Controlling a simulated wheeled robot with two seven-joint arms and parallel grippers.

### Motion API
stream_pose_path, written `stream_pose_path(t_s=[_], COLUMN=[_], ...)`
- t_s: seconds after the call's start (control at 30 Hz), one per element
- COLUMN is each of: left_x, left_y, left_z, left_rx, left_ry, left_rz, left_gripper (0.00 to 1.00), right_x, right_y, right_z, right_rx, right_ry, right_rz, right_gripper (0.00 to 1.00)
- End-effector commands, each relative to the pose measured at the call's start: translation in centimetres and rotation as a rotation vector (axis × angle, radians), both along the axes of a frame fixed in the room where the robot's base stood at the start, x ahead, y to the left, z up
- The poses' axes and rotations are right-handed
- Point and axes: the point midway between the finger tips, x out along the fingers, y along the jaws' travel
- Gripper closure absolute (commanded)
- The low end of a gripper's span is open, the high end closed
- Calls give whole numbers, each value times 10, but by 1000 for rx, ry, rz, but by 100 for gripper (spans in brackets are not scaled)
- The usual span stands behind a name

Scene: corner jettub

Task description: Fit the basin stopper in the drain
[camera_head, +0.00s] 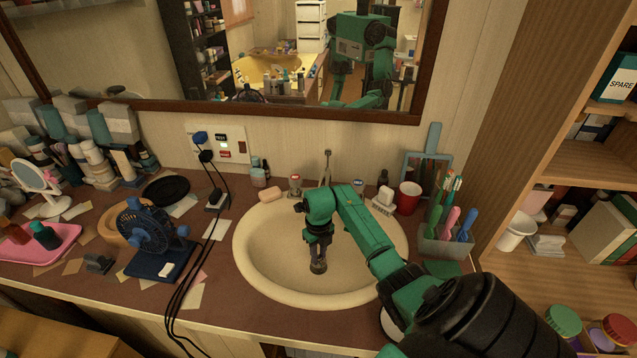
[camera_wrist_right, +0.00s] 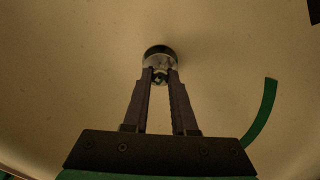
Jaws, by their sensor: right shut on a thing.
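The basin (camera_head: 260,262) is a cream oval bowl set in the counter. My right gripper (camera_head: 318,266) points down inside the bowl, over its middle. In the right wrist view its two fingers (camera_wrist_right: 161,78) are closed on the basin stopper (camera_wrist_right: 160,58), a small round metal piece with a dark part at its far side. In the head view the stopper is mostly hidden at the fingertips. The drain is not clearly visible; I cannot tell whether the stopper touches it. My left gripper is not in view.
A faucet (camera_head: 327,165) stands behind the bowl, with soap (camera_head: 272,194) on the rim at left. A red cup (camera_head: 408,198) and a toothbrush holder (camera_head: 443,241) stand at right. A blue fan (camera_head: 152,227) and black cables (camera_head: 209,240) lie left of the basin.

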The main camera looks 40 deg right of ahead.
Motion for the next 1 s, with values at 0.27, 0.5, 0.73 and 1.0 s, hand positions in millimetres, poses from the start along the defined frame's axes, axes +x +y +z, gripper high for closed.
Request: stream_pose_path(t_s=[0.27,0.5,0.73,1.0], left_x=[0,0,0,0], left_y=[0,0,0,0], left_z=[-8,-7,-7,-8], left_rx=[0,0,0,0], left_ry=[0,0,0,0], left_rz=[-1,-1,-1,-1], left_gripper=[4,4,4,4], right_x=[0,0,0,1], right_y=[0,0,0,-2], right_z=[-8,-8,-8,9], right_rx=[-1,0,0,-4], right_ry=[-1,-1,-1,-3], right_rz=[0,0,0,0], right_gripper=[100,56,40,40])
